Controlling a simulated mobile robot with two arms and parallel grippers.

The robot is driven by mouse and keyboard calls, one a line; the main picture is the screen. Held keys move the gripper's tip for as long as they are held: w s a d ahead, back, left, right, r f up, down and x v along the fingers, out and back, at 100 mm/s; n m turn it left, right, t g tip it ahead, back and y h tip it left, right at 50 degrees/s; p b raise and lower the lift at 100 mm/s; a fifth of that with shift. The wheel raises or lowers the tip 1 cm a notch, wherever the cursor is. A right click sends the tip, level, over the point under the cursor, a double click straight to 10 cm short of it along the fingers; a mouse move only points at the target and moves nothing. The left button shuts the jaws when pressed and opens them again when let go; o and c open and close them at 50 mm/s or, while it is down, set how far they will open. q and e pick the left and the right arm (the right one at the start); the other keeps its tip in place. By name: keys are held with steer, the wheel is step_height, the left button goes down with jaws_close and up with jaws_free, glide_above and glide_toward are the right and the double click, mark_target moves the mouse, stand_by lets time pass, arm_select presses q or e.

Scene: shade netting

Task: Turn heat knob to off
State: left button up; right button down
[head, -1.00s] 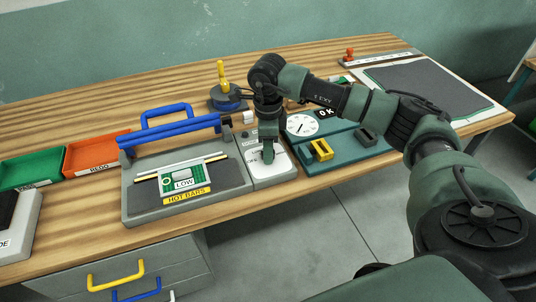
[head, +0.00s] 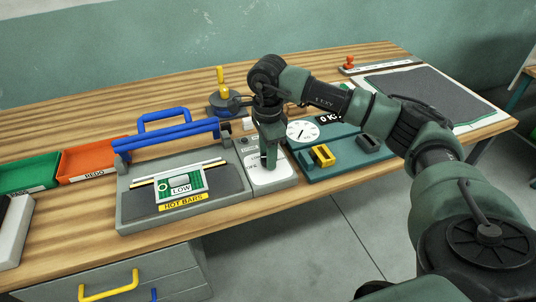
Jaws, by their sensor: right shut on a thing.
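The heat sealer (head: 130,212) stands on the wooden table, with a blue handle bar, a "HOT BARS" label and a green piece marked "LOW" on its bed. Its control panel (head: 284,174) is on its right side, with a white dial plate. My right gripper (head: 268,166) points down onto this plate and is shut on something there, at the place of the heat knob. The gripper hides the knob, so its setting cannot be read. My left gripper is not in view.
A teal gauge board (head: 338,160) with a round dial and a yellow block stands close right of the panel. An orange tray (head: 92,160) and a green tray (head: 30,172) are at left. A dark mat (head: 430,95) lies at right.

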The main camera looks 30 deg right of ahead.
steer(key=shift+r, duration=0.1)
steer(key=c, duration=0.9)
jaws_free()
steer(key=shift+c, duration=0.2)
step_height(320, 180, up, 8)
steer(key=shift+f+b, duration=0.1)
steer(key=shift+b, duration=0.45)
steer(key=shift+f, duration=0.1)
